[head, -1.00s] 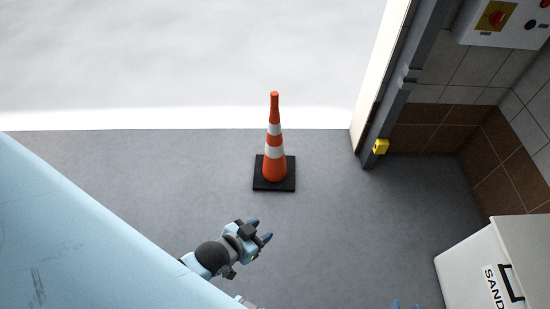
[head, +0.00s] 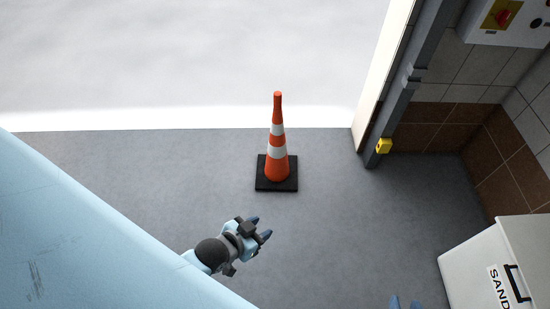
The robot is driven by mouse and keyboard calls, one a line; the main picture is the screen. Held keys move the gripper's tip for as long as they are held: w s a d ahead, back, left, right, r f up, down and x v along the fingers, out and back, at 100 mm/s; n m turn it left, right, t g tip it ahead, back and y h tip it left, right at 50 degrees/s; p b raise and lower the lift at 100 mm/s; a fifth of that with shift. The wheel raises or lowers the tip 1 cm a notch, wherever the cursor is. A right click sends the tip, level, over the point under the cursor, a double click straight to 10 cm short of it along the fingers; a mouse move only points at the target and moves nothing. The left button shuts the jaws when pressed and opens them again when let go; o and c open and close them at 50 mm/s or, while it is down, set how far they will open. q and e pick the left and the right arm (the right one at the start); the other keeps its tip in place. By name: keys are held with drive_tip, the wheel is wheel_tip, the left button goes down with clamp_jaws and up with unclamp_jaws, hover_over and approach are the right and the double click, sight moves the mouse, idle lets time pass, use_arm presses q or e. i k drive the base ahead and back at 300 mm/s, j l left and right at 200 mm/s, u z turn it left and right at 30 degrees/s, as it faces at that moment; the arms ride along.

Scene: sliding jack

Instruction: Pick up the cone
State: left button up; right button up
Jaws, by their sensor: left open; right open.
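The orange cone (head: 277,150) with white bands stands upright on its black square base on the grey floor, near the bright doorway. My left gripper (head: 262,228) is open and empty, below the cone in the picture and apart from it. Only the blue fingertips of my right gripper (head: 404,303) show at the bottom edge, apart from each other, to the right of the cone. The rest of the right gripper is out of view.
A large light-blue surface (head: 80,230) fills the lower left and hides part of my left arm. A white bin marked SAND (head: 475,262) stands at lower right. Floor around the cone is clear.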

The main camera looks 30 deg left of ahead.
sight(277, 171)
drive_tip(key=i+j+z, duration=0.25)
drive_tip(key=j, duration=1.35)
drive_tip(key=j+z, duration=0.25)
drive_tip(key=j, duration=1.3)
drive_tip(key=i+j+z, duration=0.1)
drive_tip(key=j, duration=0.25)
drive_tip(key=i+j, duration=0.1)
drive_tip(key=j, duration=0.25)
drive_tip(key=i+j+z, duration=0.15)
drive_tip(key=j, duration=0.15)
drive_tip(key=i+j, duration=0.25)
drive_tip(key=i+j+z, duration=0.1)
drive_tip(key=i+j, duration=0.2)
drive_tip(key=j, duration=0.2)
